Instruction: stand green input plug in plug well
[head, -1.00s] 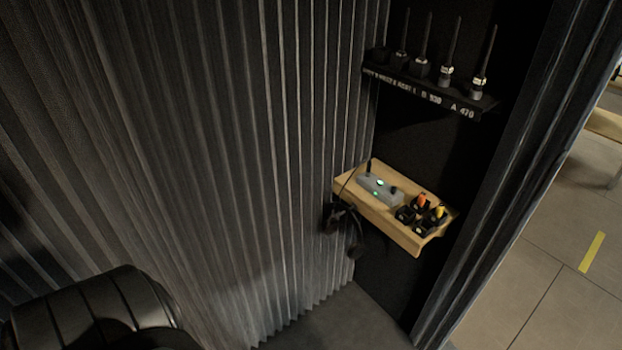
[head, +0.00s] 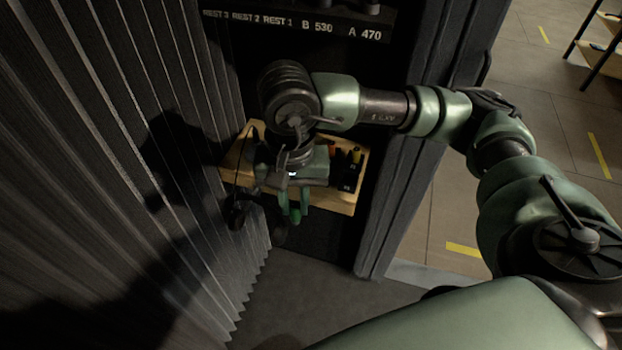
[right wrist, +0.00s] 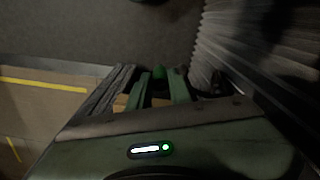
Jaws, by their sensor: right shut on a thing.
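My right gripper (head: 293,202) reaches down in front of the shelf's front edge. It is shut on the green input plug (head: 296,216), whose green end shows at the fingertips. In the right wrist view the plug (right wrist: 158,73) sits between the two green fingers (right wrist: 160,90). The black plug wells (head: 346,172) are on the right part of the wooden shelf, to the right of my gripper. An orange plug and a yellow plug (head: 357,156) stand in them. My wrist partly hides the wells, so I cannot tell which are empty. My left gripper is out of view.
A labelled rack (head: 310,22) is above. A dark door post (head: 400,190) stands close on the right.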

